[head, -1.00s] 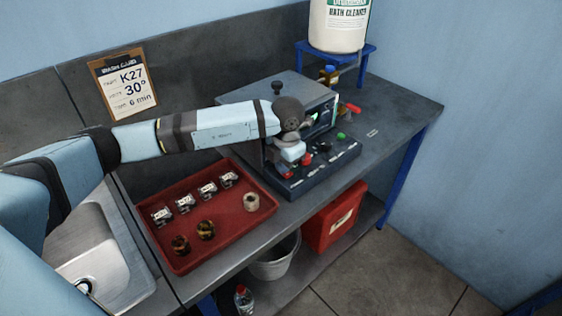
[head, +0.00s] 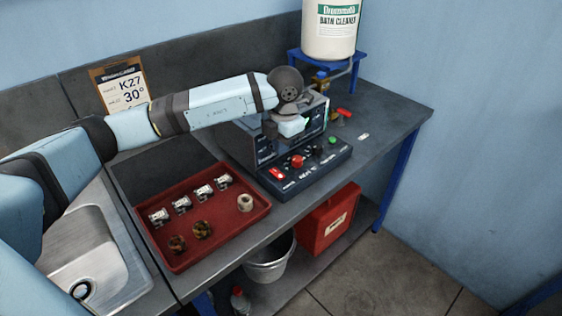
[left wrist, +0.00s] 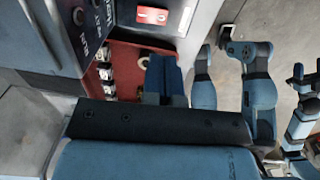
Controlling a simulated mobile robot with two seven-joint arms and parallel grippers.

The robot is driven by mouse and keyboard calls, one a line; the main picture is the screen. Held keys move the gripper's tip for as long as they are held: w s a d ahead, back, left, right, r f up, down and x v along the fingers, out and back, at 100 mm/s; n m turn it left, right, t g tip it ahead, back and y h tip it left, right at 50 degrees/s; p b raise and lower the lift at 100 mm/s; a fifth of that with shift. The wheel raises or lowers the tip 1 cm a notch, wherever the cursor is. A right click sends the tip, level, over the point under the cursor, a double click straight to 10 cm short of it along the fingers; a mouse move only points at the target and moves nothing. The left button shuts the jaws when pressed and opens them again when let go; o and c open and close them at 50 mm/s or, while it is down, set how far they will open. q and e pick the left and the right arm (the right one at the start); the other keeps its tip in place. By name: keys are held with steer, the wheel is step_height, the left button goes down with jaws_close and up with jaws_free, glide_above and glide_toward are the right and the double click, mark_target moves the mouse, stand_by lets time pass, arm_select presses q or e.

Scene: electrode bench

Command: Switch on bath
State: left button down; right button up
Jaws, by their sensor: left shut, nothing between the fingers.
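The bath unit (head: 262,146) is a grey box with a dark sloping control panel (head: 318,170) along its front. A bright red rocker switch (head: 277,174) with a pale mark sits at the panel's left end; it also shows at the top of the left wrist view (left wrist: 152,15). I cannot tell if it is lit. A red round knob (head: 297,161) and a green button (head: 332,140) are further right. My left gripper (head: 290,128) is above the panel, apart from the switch; its blue fingers (left wrist: 165,75) are shut and empty.
A red tray (head: 220,238) with several small metal parts lies left of the unit. A bath cleaner container (head: 330,30) stands on a blue stand behind. A steel sink (head: 85,250) is at left. The bench's right end is mostly clear.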

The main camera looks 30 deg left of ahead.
arm_select(q)
step_height(320, 180, up, 5)
steer(key=shift+w+f, duration=0.1)
arm_select(e)
steer(key=shift+w+a+r, duration=0.1)
steer(key=shift+w+a, duration=0.25)
arm_select(q)
steer(key=shift+w+a+y+p, duration=0.4)
steer(key=shift+a+p, duration=0.1)
steer(key=shift+p, duration=0.35)
arm_select(e)
steer(key=shift+s+d+r, duration=0.15)
steer(key=shift+r, duration=0.45)
